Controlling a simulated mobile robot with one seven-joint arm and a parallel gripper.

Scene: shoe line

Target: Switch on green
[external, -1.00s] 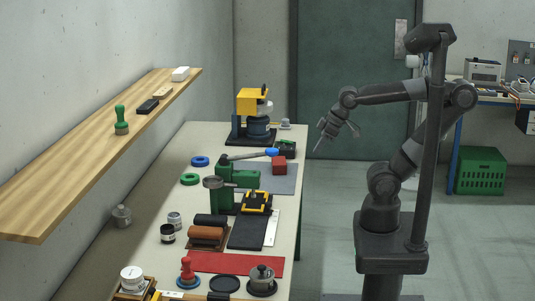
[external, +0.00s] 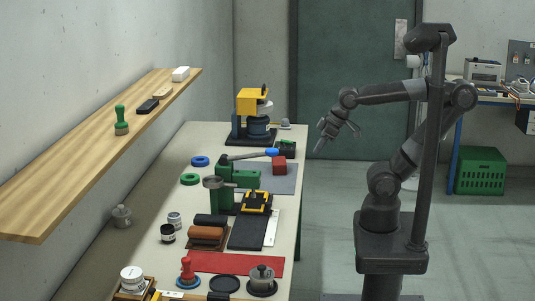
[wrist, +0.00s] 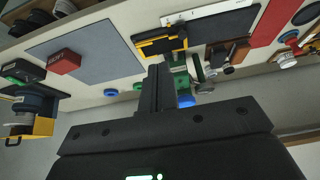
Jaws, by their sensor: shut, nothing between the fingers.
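A small dark box with a green top (external: 287,147) sits at the table's right edge, behind the red block (external: 279,165). In the wrist view the dark box with green (wrist: 22,73) is at the far left, beside the red block (wrist: 64,61). Lettering on the box is too small to read. My gripper (external: 319,148) is shut and empty, in the air to the right of the table, apart from the box. Its fingers (wrist: 161,70) are together in the middle of the wrist view.
A green hand press (external: 225,180) with a blue-ended lever stands mid-table. A yellow and dark machine (external: 252,108) stands at the back. A green ring (external: 190,179), a green-handled stamp (external: 122,116) on the shelf and a green crate (external: 480,170) also show. The air around my gripper is clear.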

